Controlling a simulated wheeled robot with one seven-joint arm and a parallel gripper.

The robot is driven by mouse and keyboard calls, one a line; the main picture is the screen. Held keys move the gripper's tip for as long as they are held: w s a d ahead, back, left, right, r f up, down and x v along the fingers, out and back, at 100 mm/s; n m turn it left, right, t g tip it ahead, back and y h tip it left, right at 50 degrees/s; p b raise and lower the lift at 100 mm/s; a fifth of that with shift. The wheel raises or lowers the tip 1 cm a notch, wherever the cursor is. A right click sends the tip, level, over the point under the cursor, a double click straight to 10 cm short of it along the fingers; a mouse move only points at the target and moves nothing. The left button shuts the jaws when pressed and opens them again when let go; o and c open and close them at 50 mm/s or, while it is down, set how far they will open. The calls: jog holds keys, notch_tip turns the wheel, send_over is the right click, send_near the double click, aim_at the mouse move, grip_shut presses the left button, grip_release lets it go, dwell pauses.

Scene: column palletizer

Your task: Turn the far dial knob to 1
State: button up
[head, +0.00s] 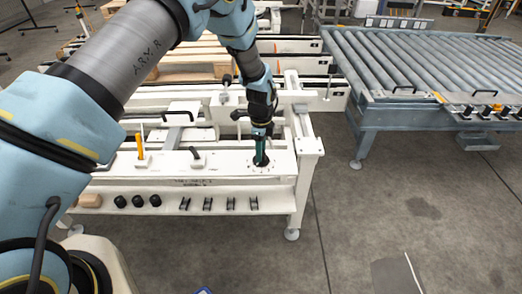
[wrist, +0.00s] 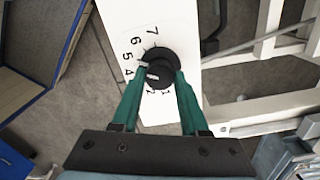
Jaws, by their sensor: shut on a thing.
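The black dial knob (wrist: 159,75) sits on a white panel (wrist: 170,20) in the wrist view. Printed numbers curve around its left side; 7, 6, 5, 4, 2 and 1 show, and the place of 3 is covered by a finger. A white mark on the knob's face points to the left, but I cannot tell exactly which number it meets. My gripper (wrist: 160,80) is shut on the knob, one green finger on each side. In the head view my gripper (head: 261,158) points down at the right end of the white bench (head: 225,165), hiding most of the knob.
An orange lever (head: 140,146) and a black handle (head: 195,154) stand left of my gripper on the bench. Black knobs (head: 137,201) and several dark clips (head: 208,204) line the front ledge. A roller conveyor (head: 410,60) stands at right; the floor between is clear.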

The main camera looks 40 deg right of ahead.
grip_shut()
jog(key=shift+b, duration=0.35)
jog(key=shift+f+n+b, duration=0.15)
jog(key=shift+n+b, duration=0.35)
jog(key=shift+n, duration=0.3)
jog(key=n+b, duration=0.2)
jog(key=n, duration=0.1)
jog(key=shift+b, duration=0.3)
jog(key=n+b, duration=0.3)
jog(key=n, duration=0.3)
jog(key=shift+n, duration=0.4)
jog(key=n+b, duration=0.2)
jog(key=n, duration=1)
jog(key=shift+r, duration=0.2)
jog(key=shift+n, duration=0.4)
